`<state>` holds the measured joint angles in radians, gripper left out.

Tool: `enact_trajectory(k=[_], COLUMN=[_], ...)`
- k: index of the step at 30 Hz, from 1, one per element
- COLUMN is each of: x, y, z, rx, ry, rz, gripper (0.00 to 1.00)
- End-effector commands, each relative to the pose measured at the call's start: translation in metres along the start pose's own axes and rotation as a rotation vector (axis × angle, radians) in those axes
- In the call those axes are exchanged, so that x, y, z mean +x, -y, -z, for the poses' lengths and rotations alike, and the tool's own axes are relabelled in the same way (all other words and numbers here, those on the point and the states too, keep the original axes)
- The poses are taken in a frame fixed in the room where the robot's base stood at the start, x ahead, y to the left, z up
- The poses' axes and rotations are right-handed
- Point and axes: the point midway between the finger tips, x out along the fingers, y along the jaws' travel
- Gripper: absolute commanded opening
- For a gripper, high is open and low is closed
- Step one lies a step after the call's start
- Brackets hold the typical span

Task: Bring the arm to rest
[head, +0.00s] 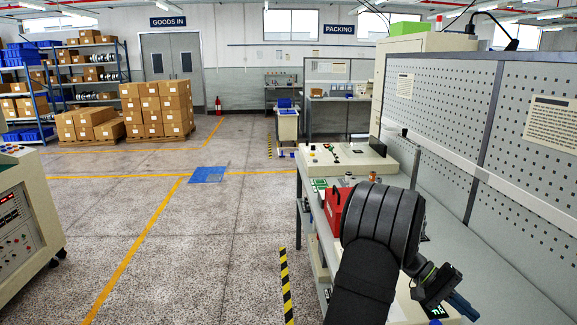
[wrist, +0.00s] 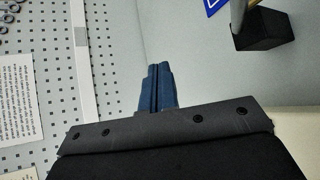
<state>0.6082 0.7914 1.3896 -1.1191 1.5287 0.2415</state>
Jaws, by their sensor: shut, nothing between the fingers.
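My gripper (head: 462,308) hangs at the lower right of the head view, over the grey bench top (head: 490,270). Its blue fingers point down and to the right, apart from any object. In the wrist view my gripper (wrist: 160,70) shows its two blue fingers side by side and shut, with nothing between them. My black arm covers part of the bench and of the things on it in the head view.
A grey pegboard wall (head: 440,100) stands along the bench's right side. A beige machine (head: 345,160), a red box (head: 335,205) and a thin upright rod (head: 416,168) are on the bench. The wrist view shows a black block (wrist: 265,30). Bench right of my gripper looks clear.

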Motion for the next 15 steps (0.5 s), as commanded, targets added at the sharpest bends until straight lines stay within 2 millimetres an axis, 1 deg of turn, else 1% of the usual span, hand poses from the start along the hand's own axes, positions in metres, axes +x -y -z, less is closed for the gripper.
enact_trajectory(k=[1, 3, 7, 11, 15], x=[0.002, 0.005, 0.009, 0.011, 0.012], y=[0.0, 0.001, 0.002, 0.002, 0.001], z=[0.002, 0.011, 0.023, 0.029, 0.032], rx=[-0.019, -0.023, -0.021, -0.021, -0.02], ry=[0.0, 0.001, 0.002, 0.002, 0.001], rz=[0.024, 0.023, 0.023, 0.022, 0.022], gripper=[0.0, 0.0, 0.0, 0.0, 0.0])
